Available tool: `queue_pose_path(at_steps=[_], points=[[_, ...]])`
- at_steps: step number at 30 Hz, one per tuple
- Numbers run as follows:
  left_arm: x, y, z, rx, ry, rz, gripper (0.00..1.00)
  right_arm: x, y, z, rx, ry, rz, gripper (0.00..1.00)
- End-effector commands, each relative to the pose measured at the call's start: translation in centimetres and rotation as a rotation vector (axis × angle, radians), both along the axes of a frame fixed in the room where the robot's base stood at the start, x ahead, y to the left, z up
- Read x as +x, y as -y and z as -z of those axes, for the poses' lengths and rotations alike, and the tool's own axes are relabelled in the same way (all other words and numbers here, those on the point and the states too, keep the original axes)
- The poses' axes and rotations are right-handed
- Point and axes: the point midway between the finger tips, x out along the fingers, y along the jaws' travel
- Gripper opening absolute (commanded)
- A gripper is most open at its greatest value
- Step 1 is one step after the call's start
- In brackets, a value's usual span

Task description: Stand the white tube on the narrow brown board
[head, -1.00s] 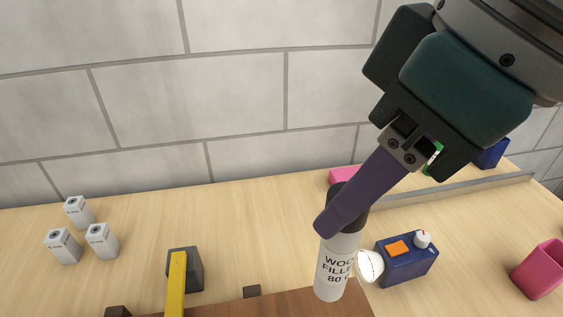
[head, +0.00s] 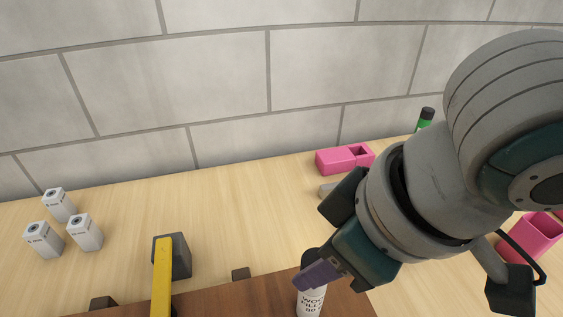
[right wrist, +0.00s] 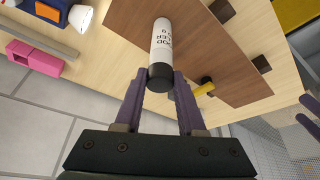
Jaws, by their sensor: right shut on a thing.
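The white tube (head: 311,300) with black lettering and a dark cap stands about upright at the bottom of the head view, in front of the brown board (head: 250,296). My right gripper (head: 305,270) is shut on its dark cap end. In the right wrist view the purple fingers (right wrist: 158,92) lie either side of the cap, and the tube (right wrist: 161,40) overlaps the brown board (right wrist: 205,55). I cannot tell whether its base touches the board. Purple finger-like parts, probably my left gripper (right wrist: 311,112), show at the right wrist view's right edge; their opening is unclear.
A yellow bar (head: 162,275) with a dark grey block (head: 178,255) reaches over the board's left part. Small dark blocks (head: 241,273) sit at its edge. Three white boxes (head: 60,205) stand far left. Pink holders (head: 340,160) and a green bottle (head: 425,120) are at right.

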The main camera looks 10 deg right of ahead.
Motion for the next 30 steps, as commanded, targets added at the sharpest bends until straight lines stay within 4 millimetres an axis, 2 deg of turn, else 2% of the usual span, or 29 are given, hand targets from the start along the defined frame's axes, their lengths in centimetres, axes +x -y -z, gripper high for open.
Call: queue_pose_path(at_steps=[4, 5, 12, 19, 23, 26, 30], points=[[0.0, -0.1, 0.1, 0.002, 0.0, 0.001, 1.0, 0.0, 0.0, 0.3, 0.002, 0.0, 0.001, 0.0], [0.0, -0.1, 0.1, 0.003, 0.0, 0.002, 1.0, 0.0, 0.0, 0.3, 0.001, 0.0, 0.0, 0.41], [0.0, -0.1, 0.0, 0.002, 0.0, 0.001, 1.0, 0.0, 0.0, 0.3, 0.001, 0.001, 0.0, 0.68], [0.0, -0.1, 0.0, 0.002, 0.0, 0.001, 1.0, 0.0, 0.0, 0.2, 0.001, 0.001, 0.0, 0.69], [0.0, 0.0, -0.2, 0.0, 0.001, 0.0, 1.0, -0.1, 0.1, -0.6, 0.001, 0.002, 0.0, 0.69], [0.0, 0.1, -0.5, -0.002, 0.001, -0.002, 1.0, -0.6, 0.4, -2.1, 0.003, 0.002, 0.001, 0.69], [0.0, 0.1, -1.0, -0.006, 0.001, -0.004, 1.0, -1.5, 1.2, -5.1, 0.002, 0.003, 0.0, 0.69]])
